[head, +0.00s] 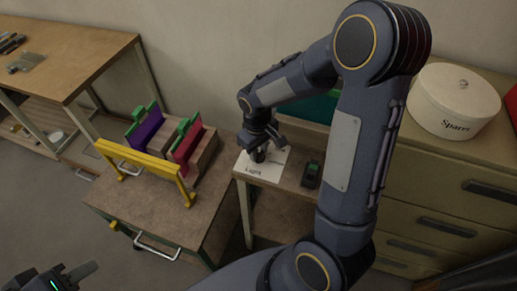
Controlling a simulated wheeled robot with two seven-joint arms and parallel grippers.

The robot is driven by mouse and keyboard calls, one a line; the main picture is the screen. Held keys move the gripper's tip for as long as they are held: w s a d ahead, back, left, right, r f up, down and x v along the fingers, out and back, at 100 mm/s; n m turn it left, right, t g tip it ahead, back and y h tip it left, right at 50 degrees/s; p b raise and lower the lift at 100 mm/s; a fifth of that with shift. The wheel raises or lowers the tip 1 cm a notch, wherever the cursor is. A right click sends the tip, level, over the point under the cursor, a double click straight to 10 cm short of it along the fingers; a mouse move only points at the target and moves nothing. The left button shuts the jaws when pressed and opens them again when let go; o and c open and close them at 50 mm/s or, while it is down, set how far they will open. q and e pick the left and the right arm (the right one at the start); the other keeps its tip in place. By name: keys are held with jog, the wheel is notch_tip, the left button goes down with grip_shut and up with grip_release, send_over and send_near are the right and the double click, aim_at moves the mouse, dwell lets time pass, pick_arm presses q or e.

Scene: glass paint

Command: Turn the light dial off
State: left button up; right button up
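A white card marked "Light" (262,171) lies on the small wooden side table. A small dark knob-like shape (258,156) shows on the card, partly hidden by my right gripper; I take it for the light dial. My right gripper (260,146) points down right over it, its fingers near or around the dial; touching or apart cannot be told. The dial's setting is not readable. My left gripper (76,275) is at the bottom left corner, partly cut off, far from the dial, with nothing visible in it.
A white "Spares" tin (454,103) sits on the drawers at right. A workbench (75,50) is at far left.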

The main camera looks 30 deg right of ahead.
aim_at(258, 153)
jog(key=o, duration=0.4)
jog(key=shift+c, duration=0.2)
notch_tip(258, 153, up, 8)
jog(key=shift+a+f, duration=0.1)
jog(key=shift+f, duration=0.1)
jog(key=shift+r, duration=0.1)
dwell(0.3)
